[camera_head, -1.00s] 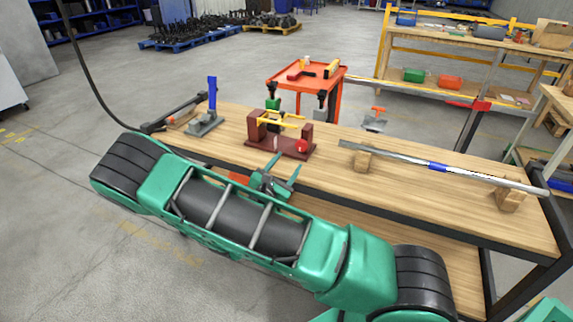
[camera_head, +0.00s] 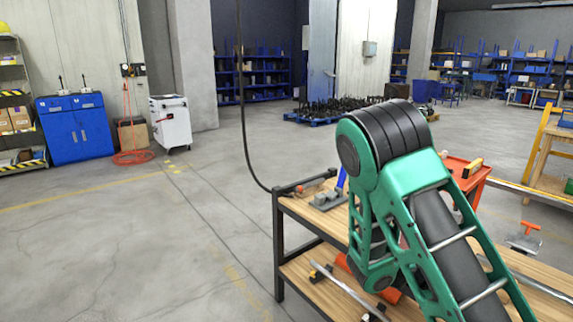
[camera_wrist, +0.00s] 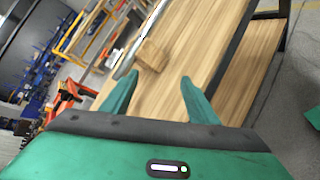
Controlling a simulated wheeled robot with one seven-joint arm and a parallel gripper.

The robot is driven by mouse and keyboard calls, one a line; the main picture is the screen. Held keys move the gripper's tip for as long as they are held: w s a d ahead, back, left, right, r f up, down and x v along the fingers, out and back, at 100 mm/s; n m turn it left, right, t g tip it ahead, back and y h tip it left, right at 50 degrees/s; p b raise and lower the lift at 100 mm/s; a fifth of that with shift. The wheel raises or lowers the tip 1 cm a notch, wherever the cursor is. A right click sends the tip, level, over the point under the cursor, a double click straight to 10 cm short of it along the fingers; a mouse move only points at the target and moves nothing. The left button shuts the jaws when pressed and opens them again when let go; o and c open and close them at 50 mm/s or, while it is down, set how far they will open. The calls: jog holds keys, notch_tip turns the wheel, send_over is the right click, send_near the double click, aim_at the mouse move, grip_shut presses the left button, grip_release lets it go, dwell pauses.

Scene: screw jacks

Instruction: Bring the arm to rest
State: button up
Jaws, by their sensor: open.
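My gripper (camera_wrist: 158,82) shows in the wrist view with its two green fingers apart and nothing between them. It points over the wooden workbench (camera_wrist: 172,110), with clear space between the fingertips and the top. In the head view my folded green arm stands up in front of the bench (camera_head: 305,212) and hides much of it, and my gripper does not show there. A wooden block (camera_wrist: 151,56) and a metal bar (camera_wrist: 128,62) lie on the bench beyond the fingers.
A blue-handled tool (camera_head: 330,198) stands at the bench's left end. An orange cart (camera_head: 467,178) is behind my arm. A black cable (camera_head: 243,110) hangs left of the bench. A blue cabinet (camera_head: 75,130) and white cart (camera_head: 171,122) stand far left. The floor between is clear.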

jog(key=s+r+m+g+y, duration=0.4)
jog(key=s+m+y, duration=0.4)
jog(key=s, duration=0.5)
jog(key=s+a+r+m+t+y, duration=0.1)
jog(key=s+a+r+m+y, duration=0.1)
jog(key=s+a+r+m, duration=0.2)
jog(key=s+a+r+m+t+y, duration=0.1)
jog(key=s+a+r+m+y, duration=0.2)
jog(key=s, duration=0.7)
notch_tip(320, 180, up, 2)
jog(key=shift+a+r+m, duration=0.1)
jog(key=shift+a+m, duration=0.25)
jog(key=shift+m, duration=0.05)
jog(key=shift+w+f, duration=0.25)
jog(key=shift+w, duration=0.25)
dwell(0.5)
